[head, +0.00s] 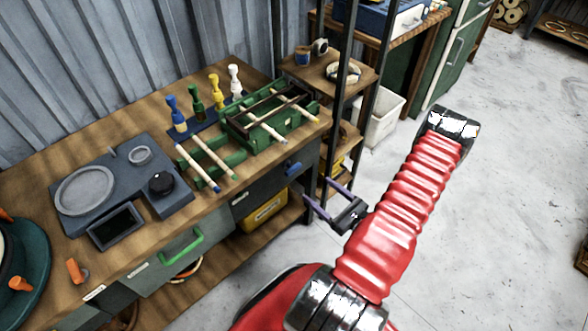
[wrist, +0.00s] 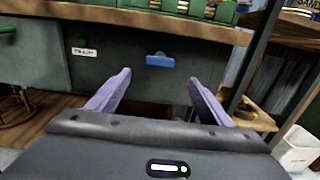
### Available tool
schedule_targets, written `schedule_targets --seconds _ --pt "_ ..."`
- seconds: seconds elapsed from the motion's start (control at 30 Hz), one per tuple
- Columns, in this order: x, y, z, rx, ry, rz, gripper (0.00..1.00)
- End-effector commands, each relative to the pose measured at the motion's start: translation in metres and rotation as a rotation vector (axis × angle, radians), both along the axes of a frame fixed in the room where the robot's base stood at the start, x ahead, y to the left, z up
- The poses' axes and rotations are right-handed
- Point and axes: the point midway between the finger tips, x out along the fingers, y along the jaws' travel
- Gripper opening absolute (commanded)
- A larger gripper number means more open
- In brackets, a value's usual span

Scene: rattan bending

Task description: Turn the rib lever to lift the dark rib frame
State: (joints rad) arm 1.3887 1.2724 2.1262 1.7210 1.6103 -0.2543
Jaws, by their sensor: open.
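The green bending jig (head: 262,130) stands at the right end of the wooden workbench. A dark frame (head: 259,107), which looks like the rib frame, lies across its top among pale rods. A small blue handle (head: 293,168) sticks out of the dark bench front below the jig; it also shows in the wrist view (wrist: 160,60). I cannot tell whether it is the rib lever. My gripper (head: 318,191), with purple fingers, is open and empty beside the bench front. In the wrist view its fingertips (wrist: 158,78) are spread, with the blue handle beyond the gap.
Two pale rods (head: 207,163) lie on a green rack left of the jig. Blue, green, yellow and white pegs (head: 214,90) stand behind. A dark shelf post (head: 342,65) rises right of the bench. A white bin (head: 378,120) stands on the otherwise open floor.

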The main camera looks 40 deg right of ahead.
Motion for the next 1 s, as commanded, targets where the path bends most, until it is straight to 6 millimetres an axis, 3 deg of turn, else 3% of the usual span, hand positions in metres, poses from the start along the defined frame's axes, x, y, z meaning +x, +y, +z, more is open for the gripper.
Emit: schedule_targets --seconds 0.27,1.0 --pt "0.014 0.001 0.0 0.0 0.0 0.004 0.73" --pt "0.093 0.004 0.0 -0.001 0.0 0.005 0.73"
